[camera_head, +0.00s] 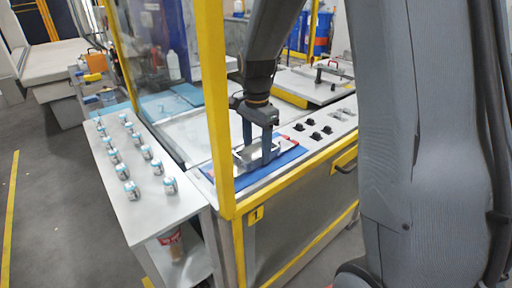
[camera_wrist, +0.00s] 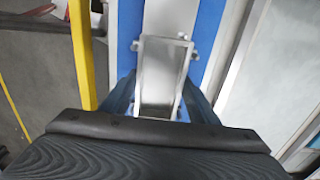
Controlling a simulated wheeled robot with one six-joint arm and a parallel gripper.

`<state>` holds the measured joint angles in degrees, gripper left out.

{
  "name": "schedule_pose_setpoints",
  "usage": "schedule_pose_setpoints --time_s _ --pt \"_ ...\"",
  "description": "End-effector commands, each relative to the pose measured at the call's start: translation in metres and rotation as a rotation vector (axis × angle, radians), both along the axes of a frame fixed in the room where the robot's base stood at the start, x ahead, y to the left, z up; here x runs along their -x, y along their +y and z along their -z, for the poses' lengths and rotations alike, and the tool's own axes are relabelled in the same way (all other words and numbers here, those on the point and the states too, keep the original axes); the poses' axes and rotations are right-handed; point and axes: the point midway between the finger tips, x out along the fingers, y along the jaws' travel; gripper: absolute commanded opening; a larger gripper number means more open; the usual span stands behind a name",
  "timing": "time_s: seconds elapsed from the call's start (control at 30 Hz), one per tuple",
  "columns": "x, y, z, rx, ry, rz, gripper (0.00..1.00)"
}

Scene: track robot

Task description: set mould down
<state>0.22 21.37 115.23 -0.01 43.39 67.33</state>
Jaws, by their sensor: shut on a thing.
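The mould (camera_head: 243,154) is a small metallic rectangular frame or tray. In the head view my gripper (camera_head: 258,157) points down with its fingers on either side of the mould, shut on it. The mould is at a blue mat (camera_head: 279,163) on the front ledge of the workstation; I cannot tell whether it touches the mat. In the wrist view the mould (camera_wrist: 162,72) lies between my two blue-grey fingers, with the blue mat (camera_wrist: 206,40) behind it. The fingertips are partly hidden by the gripper body.
A yellow post (camera_head: 217,110) stands close left of my gripper. A side table (camera_head: 140,200) at left bears several small cans (camera_head: 170,185). Black knobs (camera_head: 327,130) sit right of the mat. A red-handled item (camera_head: 290,140) lies on the mat's far side.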

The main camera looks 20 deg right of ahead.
Motion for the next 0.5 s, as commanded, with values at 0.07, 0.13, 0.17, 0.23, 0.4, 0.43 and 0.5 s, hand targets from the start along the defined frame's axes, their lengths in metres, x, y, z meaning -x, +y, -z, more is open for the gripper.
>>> schedule_pose_setpoints --time_s 0.07,0.13,0.17,0.23,0.4,0.43,0.5 --pt "-0.0006 0.0002 -0.0008 0.0 -0.002 0.0 0.08" --pt "-0.0005 0.0003 -0.0003 0.001 -0.001 -0.001 0.08" --pt "-0.0005 0.0003 0.0004 0.001 -0.001 -0.001 0.08" --pt "-0.0006 0.0005 0.0024 0.001 -0.001 -0.001 0.08" --pt "0.0 0.0004 0.0023 0.0 0.0 -0.001 0.73" --pt "0.0 0.0004 0.0023 0.0 0.0 -0.001 0.73" --pt "0.0 0.0005 0.0022 0.0 0.0 -0.001 0.73"
